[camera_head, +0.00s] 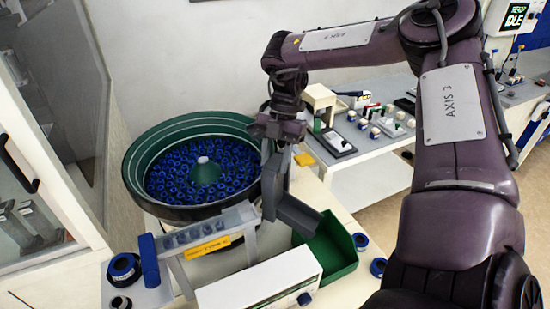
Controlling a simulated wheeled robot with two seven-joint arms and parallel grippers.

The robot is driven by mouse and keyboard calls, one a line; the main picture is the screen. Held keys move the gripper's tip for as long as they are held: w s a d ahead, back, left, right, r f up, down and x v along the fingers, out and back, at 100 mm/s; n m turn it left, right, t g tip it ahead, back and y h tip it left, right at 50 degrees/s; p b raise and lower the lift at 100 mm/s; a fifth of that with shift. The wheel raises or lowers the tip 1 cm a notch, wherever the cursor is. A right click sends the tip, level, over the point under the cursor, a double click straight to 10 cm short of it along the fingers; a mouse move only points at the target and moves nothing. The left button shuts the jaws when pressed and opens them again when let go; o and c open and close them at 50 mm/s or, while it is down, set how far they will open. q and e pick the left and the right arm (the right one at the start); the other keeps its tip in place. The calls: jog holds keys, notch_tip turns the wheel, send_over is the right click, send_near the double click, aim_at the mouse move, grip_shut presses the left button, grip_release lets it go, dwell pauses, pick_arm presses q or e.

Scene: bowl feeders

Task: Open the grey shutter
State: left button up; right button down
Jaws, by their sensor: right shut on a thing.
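The grey shutter (270,188) is a narrow upright plate at the right side of the bowl feeder (135,186), where the bowl meets a grey sloping chute (297,216). My right gripper (276,143) points down over the shutter's top and is shut on it; its jaws partly hide the grip. How far the shutter stands off its seat I cannot tell. The green bowl holds many blue ring-like parts around a central cone. The chute slopes down to a green bin (338,262), which looks empty where I see inside. My left gripper is out of view.
A grey rail with a yellow label (207,247) and a white box (262,286) stand in front of the bowl. Blue rings lie on the table, one near the bin (360,241). A cabinet (45,165) stands left; a cluttered bench is behind.

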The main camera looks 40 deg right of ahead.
notch_tip(320, 180, up, 4)
jog(key=p, duration=0.3)
jog(key=shift+r, duration=0.1)
jog(key=c, duration=0.9)
grip_release()
jog(key=v, duration=0.7)
jog(key=shift+d+r, duration=0.15)
jog(key=shift+r, duration=0.1)
jog(key=shift+f, duration=0.1)
